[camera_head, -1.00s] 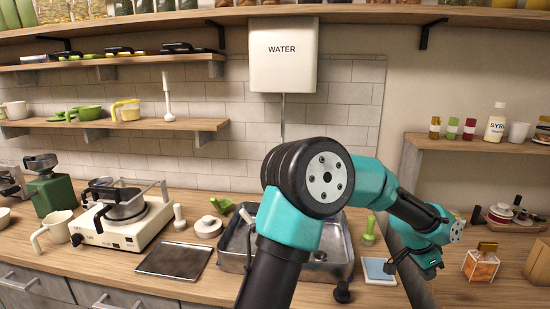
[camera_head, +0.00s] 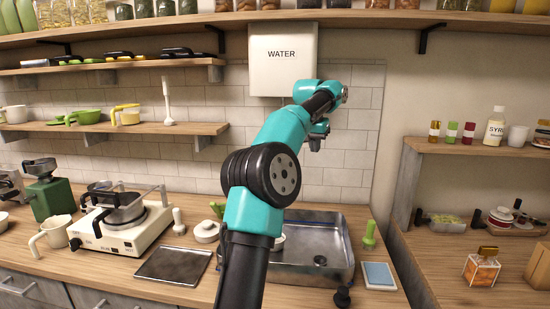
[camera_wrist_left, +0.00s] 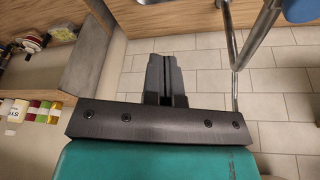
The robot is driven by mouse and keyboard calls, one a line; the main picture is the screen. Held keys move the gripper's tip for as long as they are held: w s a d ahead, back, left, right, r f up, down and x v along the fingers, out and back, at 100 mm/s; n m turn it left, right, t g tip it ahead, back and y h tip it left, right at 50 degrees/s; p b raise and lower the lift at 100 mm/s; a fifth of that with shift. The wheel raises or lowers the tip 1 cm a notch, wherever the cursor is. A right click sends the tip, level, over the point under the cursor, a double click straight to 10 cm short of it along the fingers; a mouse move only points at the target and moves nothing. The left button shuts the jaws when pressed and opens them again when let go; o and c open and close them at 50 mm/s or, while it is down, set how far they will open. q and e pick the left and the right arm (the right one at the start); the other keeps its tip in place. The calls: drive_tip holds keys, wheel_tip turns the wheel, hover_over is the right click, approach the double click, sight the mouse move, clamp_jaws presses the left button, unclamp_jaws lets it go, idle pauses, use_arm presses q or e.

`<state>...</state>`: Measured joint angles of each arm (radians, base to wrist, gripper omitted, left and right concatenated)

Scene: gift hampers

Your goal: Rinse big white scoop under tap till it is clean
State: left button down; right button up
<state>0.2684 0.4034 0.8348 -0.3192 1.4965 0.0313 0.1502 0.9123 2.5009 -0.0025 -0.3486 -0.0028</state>
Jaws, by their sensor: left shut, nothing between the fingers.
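My left gripper (camera_head: 317,143) is raised in front of the tiled wall, just below the white WATER box (camera_head: 283,59). In the left wrist view its fingers (camera_wrist_left: 166,80) are together with nothing between them. A shiny metal pipe (camera_wrist_left: 258,38) runs beside them there. The metal sink (camera_head: 325,262) is below, partly hidden by my left arm. A white piece (camera_head: 278,241) shows in the sink beside my arm; it may be the big white scoop, but most of it is hidden. Whether it is clean cannot be told. My right gripper is not in view.
A dark tray (camera_head: 174,263), a white hotplate (camera_head: 124,235) and a white round item (camera_head: 206,231) are left of the sink. A green-handled tool (camera_head: 369,234) and a blue pad (camera_head: 379,275) are at its right. A shelf (camera_head: 470,147) with bottles is farther right.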

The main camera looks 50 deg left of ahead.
use_arm(q)
drive_tip(key=s+a+r+n, duration=0.2)
drive_tip(key=s+a+r, duration=0.2)
drive_tip(key=s, duration=0.2)
drive_tip(key=s+a+r+n+y, duration=0.1)
drive_tip(key=s+a+r+n, duration=0.1)
drive_tip(key=s+a+r, duration=0.2)
drive_tip(key=s+r, duration=0.1)
drive_tip(key=s, duration=0.1)
drive_tip(key=shift+s+n+g, duration=0.3)
drive_tip(key=shift+s+g, duration=0.1)
